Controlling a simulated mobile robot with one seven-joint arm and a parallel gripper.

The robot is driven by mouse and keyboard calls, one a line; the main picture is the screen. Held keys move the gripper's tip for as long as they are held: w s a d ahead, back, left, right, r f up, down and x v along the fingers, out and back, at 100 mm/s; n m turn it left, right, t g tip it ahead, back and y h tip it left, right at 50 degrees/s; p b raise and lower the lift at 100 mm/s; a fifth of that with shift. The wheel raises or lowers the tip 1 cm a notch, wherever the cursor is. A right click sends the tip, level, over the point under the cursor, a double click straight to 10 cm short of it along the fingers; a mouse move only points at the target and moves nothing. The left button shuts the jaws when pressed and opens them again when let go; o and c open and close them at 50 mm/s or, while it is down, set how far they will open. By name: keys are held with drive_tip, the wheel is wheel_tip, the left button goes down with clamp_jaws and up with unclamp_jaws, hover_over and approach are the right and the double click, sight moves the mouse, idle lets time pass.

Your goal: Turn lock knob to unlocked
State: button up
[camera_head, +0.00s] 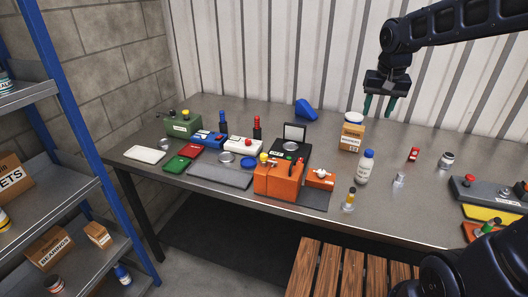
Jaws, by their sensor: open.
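My gripper (379,106) hangs from the arm at the upper right, with its two dark green fingers apart and nothing between them. It is above the back of the table, well clear of the objects. An orange device (279,182) stands near the table's front edge.
The metal table (400,215) also holds a green box (183,124), a black device with a raised lid (294,132), a cardboard box (352,136), a white bottle (366,166) and a grey panel (490,190). Shelves (75,180) stand at left, a wooden bench (345,270) in front.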

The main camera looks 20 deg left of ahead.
drive_tip(key=a+f+n+g, duration=0.1)
drive_tip(key=a+f, duration=0.2)
drive_tip(key=a, duration=1.5)
drive_tip(key=g, duration=0.1)
approach(264, 154)
drive_tip(key=shift+n, duration=0.3)
wheel_tip(264, 154, down, 9)
drive_tip(key=shift+a+r, duration=0.15)
drive_tip(key=shift+r, duration=0.05)
drive_tip(key=c, duration=1)
